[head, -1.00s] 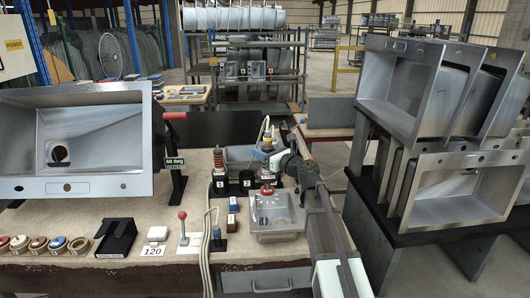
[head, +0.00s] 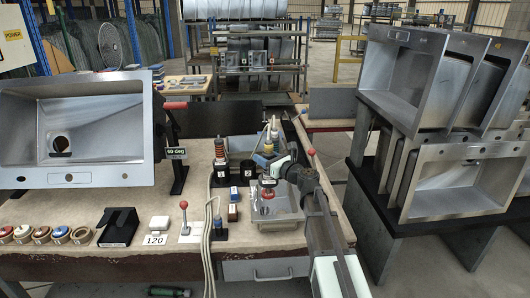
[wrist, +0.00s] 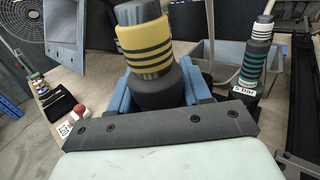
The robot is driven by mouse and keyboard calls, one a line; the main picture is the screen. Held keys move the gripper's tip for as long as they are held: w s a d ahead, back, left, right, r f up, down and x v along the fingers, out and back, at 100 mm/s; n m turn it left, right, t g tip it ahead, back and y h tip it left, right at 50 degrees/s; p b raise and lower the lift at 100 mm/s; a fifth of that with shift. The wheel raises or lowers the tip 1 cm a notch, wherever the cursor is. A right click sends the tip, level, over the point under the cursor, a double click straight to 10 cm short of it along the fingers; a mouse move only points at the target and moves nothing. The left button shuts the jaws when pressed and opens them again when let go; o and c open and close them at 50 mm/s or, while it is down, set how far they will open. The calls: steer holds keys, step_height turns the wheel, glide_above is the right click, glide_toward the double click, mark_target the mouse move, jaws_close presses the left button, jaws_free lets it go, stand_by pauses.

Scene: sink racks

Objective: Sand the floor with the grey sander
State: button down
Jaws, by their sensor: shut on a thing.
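A grey sander with a yellow, black-striped band (wrist: 145,40) and a dark lower body is in my gripper; the wrist view shows the blue fingers on both sides of it. In the head view my gripper (head: 268,162) is shut on it over the small grey basin (head: 292,221). A red disc (head: 267,194) shows under the gripper, within the basin's outline. I cannot tell whether the disc touches the basin floor. The large steel sink (head: 95,120) is tilted at the left, beside a "60 deg" sign.
Tools stand in black holders (head: 221,172) left of the basin. A teal-banded tool (wrist: 258,55) stands behind a "5 bar" label. A red-knobbed lever (head: 184,215), a white "120" block (head: 158,223) and several coloured discs (head: 42,235) line the bench front. Stacked sinks (head: 445,120) stand right.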

mark_target(266, 141)
steer(key=shift+f, duration=4.05)
steer(key=shift+w, duration=1.15)
steer(key=shift+f, duration=0.55)
steer(key=shift+s, duration=0.15)
steer(key=shift+s, duration=1.05)
steer(key=shift+r, duration=8)
